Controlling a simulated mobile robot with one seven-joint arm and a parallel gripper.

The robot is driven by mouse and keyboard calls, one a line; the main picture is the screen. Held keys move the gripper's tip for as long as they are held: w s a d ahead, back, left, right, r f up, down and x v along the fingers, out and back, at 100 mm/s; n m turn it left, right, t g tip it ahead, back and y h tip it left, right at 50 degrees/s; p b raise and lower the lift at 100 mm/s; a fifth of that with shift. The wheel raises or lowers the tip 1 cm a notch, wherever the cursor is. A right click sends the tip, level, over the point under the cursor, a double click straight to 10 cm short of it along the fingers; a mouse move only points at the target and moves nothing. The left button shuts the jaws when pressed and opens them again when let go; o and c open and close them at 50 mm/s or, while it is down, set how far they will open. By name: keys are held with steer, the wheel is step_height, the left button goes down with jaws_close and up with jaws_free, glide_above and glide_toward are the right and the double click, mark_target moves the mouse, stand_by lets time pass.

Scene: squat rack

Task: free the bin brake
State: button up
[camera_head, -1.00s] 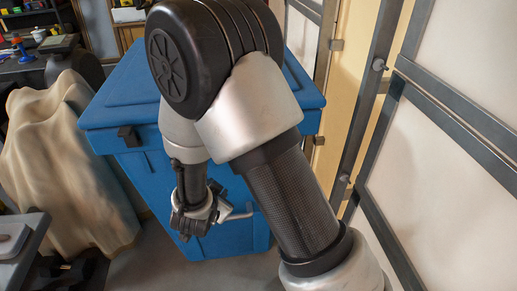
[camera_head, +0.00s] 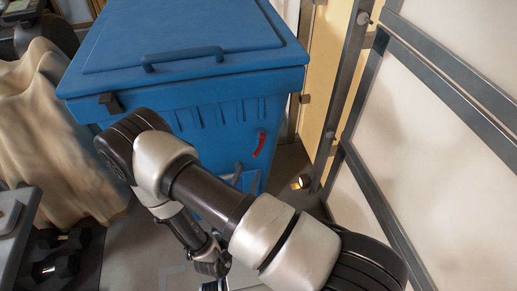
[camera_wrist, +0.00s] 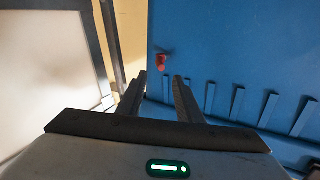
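The bin (camera_head: 190,85) is a large blue box with a closed lid and a lid handle (camera_head: 183,57). A small red lever (camera_head: 259,144), which looks like the brake, sits on its front face toward the right. In the wrist view the red lever (camera_wrist: 161,61) shows against the blue wall (camera_wrist: 235,45), just past the fingertips. My gripper (camera_wrist: 160,76) is open and empty, its two fingers apart and pointing toward the lever without visible contact. In the head view my gripper is low at the bottom edge, partly cut off, and its fingers cannot be made out.
White framed panels (camera_head: 445,130) and a dark upright post (camera_head: 345,85) stand close on the right. A beige draped cover (camera_head: 75,150) is on the left, with dumbbells (camera_head: 62,255) on the floor. Some grey floor is clear before the bin.

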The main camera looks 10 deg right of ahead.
mark_target(259, 147)
steer(key=x, duration=1.2)
steer(key=shift+b, duration=0.35)
steer(key=shift+c, duration=0.2)
jaws_close()
